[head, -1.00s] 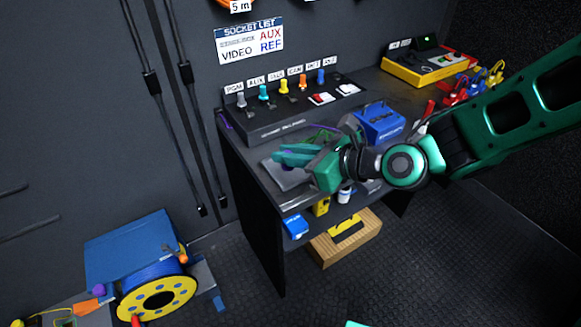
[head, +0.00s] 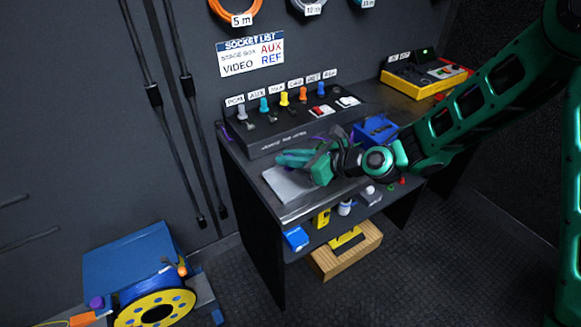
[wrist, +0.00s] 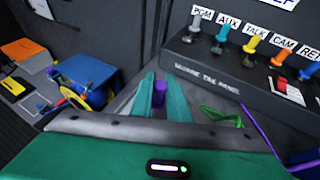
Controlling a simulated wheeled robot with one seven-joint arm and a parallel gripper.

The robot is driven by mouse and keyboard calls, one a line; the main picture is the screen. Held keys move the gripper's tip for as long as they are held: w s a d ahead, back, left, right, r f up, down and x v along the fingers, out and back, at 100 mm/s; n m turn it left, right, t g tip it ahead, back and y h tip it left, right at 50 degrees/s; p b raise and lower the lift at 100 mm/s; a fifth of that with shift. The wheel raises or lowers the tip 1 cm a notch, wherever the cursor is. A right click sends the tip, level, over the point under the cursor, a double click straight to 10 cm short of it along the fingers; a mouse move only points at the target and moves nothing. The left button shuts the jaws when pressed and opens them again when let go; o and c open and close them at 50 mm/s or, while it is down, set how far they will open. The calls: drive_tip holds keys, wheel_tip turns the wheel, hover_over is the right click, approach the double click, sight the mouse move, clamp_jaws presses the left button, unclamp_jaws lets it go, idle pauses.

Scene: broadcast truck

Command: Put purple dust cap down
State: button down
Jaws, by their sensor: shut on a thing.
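My gripper (head: 280,158) reaches over the left end of the dark bench (head: 262,160), above a light grey pad (head: 288,190). In the wrist view its two green fingers (wrist: 161,84) are shut on a small purple dust cap (wrist: 159,97). The cap shows between the fingers, partly covered by them. In the head view the gripper hides the cap. I cannot tell how high the cap is above the bench.
A black panel (head: 285,135) with coloured connectors and switches stands behind the gripper. A blue box (head: 375,130) is right of it on the bench. A green cable loop (wrist: 222,116) lies near the right finger. A blue-and-yellow reel (head: 150,285) sits at lower left.

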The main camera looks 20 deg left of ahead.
wheel_tip(320, 180, down, 4)
drive_tip(key=shift+r, duration=0.15)
drive_tip(key=c, duration=1.7)
unclamp_jaws()
drive_tip(key=v, duration=1.2)
drive_tip(key=shift+r, duration=0.1)
